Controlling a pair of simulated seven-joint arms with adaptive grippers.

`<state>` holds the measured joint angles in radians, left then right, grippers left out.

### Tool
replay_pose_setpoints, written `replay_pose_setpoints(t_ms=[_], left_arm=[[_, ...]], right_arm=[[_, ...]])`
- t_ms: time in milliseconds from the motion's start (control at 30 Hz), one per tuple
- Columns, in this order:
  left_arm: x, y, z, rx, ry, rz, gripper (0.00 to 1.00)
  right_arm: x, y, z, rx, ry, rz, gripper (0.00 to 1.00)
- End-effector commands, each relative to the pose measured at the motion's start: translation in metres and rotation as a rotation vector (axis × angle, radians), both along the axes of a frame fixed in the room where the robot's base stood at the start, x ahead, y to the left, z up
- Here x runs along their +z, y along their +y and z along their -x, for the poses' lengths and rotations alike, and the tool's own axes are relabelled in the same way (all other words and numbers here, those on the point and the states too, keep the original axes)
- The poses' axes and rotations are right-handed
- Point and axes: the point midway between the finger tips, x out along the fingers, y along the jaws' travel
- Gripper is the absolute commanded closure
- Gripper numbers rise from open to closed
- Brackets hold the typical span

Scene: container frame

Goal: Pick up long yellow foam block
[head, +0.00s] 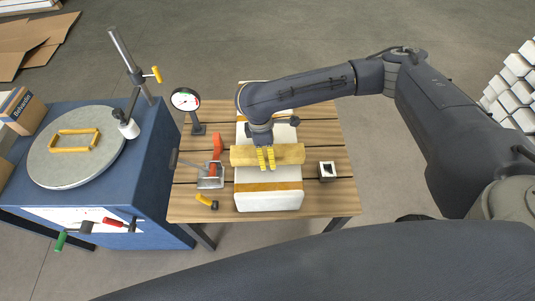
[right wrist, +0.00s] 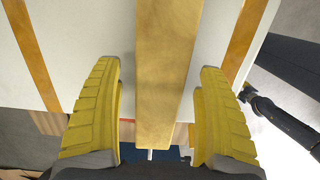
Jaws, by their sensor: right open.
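The long yellow foam block (head: 290,154) lies left to right across a white box with orange bands (head: 268,202) on the slatted wooden table. My right gripper (head: 266,159) is over the block near its middle, fingers pointing down. In the right wrist view the block (right wrist: 165,70) runs between the two yellow fingers of the open right gripper (right wrist: 160,110), with a gap on each side. I cannot tell how far down the fingers reach beside it.
A red-handled clamp (head: 216,152), a dial gauge (head: 186,100) and a small yellow-handled tool (head: 206,201) are left of the box. A small dark-and-white block (head: 327,170) is on the right. A blue cabinet (head: 150,190) with a round plate (head: 75,170) stands at left.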

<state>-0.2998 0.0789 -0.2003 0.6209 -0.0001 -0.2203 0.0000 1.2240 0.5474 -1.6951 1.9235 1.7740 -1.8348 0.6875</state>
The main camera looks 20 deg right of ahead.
Motion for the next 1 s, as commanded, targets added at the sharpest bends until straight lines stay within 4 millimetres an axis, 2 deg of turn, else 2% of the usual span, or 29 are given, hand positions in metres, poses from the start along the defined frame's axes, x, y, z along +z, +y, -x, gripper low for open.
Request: replay_pose_setpoints(t_ms=[333,733,1000], left_arm=[[0.0000,0.0003,0.0001,0.000,0.000,0.000,0.60],[-0.0001,0.0010,0.0004,0.000,0.001,-0.001,0.60],[-0.0001,0.0015,0.0006,0.000,0.001,-0.001,0.60]], right_arm=[[-0.0030,-0.0004,0.0001,0.000,0.000,0.000,0.25],[-0.0028,-0.0004,0.0001,0.000,0.000,0.000,0.71],[-0.0028,-0.0004,0.0002,0.000,0.000,0.000,0.72]])
